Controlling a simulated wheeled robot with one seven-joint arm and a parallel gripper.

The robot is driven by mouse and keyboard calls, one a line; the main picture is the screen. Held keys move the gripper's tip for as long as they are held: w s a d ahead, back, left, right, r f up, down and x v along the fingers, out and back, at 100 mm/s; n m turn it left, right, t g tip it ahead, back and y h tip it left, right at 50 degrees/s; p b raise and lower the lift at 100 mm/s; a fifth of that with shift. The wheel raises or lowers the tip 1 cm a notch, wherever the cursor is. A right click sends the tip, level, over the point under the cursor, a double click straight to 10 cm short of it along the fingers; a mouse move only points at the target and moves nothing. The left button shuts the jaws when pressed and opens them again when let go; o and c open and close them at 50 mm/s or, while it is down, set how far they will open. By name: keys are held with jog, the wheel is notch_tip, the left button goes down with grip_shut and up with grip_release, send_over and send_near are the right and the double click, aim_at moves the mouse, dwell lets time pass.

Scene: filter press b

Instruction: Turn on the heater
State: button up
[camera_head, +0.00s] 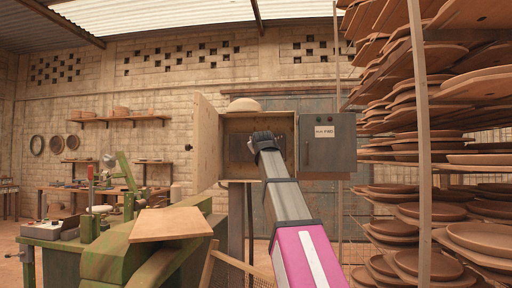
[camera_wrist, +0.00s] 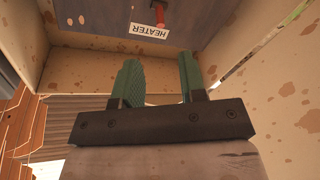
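The heater switch (camera_wrist: 160,14) is a small red lever on the grey back panel (camera_wrist: 120,28) of an open box, at the top edge of the wrist view. A white label (camera_wrist: 149,31) reading HEATER, upside down in this view, sits beside it. My gripper (camera_wrist: 160,64) has green fingers spread apart with nothing between them. It points toward the panel, apart from the switch. In the head view my gripper (camera_head: 264,143) is in front of the opening of the box (camera_head: 258,104) and hides part of its inside. The lever cannot be made out there.
The box's door (camera_head: 206,143) stands open on the left. A grey cabinet (camera_head: 328,146) adjoins it on the right. Racks of clay plates (camera_head: 440,140) fill the right side. A green machine (camera_head: 130,250) with a wooden board (camera_head: 171,223) stands at lower left.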

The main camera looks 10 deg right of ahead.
jog(key=w, duration=1)
jog(key=shift+w+d, duration=0.15)
jog(key=shift+d, duration=0.2)
jog(key=shift+c, duration=0.3)
grip_shut()
